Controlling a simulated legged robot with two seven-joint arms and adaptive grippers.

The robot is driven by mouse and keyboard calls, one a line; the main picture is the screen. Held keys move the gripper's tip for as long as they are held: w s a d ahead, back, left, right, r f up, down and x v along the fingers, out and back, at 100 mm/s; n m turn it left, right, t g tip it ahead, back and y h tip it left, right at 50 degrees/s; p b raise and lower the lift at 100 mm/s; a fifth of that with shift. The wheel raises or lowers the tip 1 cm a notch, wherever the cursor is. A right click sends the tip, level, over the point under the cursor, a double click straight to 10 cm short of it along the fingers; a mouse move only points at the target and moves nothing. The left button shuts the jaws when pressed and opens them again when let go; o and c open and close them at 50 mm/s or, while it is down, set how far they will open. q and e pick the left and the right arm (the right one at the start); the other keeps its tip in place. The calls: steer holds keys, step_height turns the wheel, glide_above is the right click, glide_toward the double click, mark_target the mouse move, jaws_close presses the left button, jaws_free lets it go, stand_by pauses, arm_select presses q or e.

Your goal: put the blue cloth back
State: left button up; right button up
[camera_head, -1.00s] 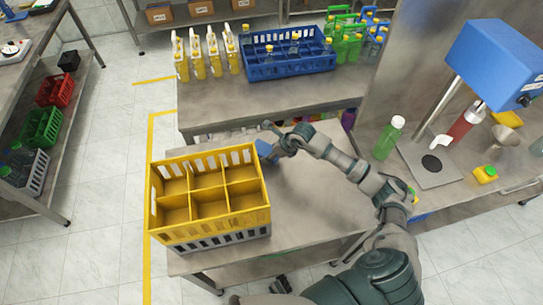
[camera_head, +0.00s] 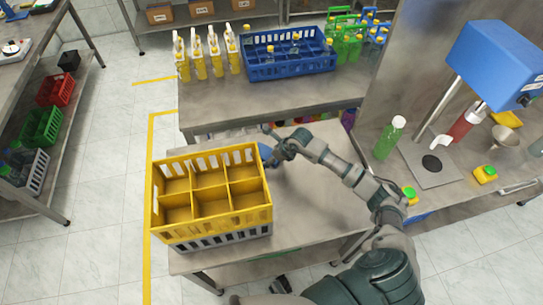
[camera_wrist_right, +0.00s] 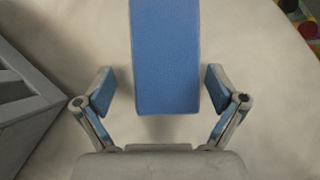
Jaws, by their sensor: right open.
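The blue cloth (camera_head: 264,151) lies on the steel table, just right of the yellow crate's far corner and partly hidden by my gripper. In the right wrist view the cloth (camera_wrist_right: 165,55) is a flat, folded-looking blue strip. Its near end reaches between my spread fingers, with a gap on each side. My right gripper (camera_wrist_right: 158,82) is open, with blue pads on its fingers. It also shows in the head view (camera_head: 272,157), close beside the cloth. My left gripper is not in view.
A yellow divided crate (camera_head: 210,229) sits on a grey crate left of my gripper. A blue crate (camera_head: 290,70) and white-and-yellow bottles (camera_head: 213,55) stand on the table behind. A green bottle (camera_head: 389,139) stands to the right. The table right of the crates is partly clear.

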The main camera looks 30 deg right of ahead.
steer(key=shift+s+r, duration=0.1)
steer(key=shift+r, duration=0.1)
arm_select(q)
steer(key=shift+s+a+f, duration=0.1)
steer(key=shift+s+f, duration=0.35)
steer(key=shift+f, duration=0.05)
arm_select(e)
steer(key=v, duration=1.1)
steer(key=shift+s+d+r, duration=0.15)
steer(key=shift+d+r, duration=0.05)
steer(key=shift+r, duration=0.05)
steer(key=shift+d, duration=0.1)
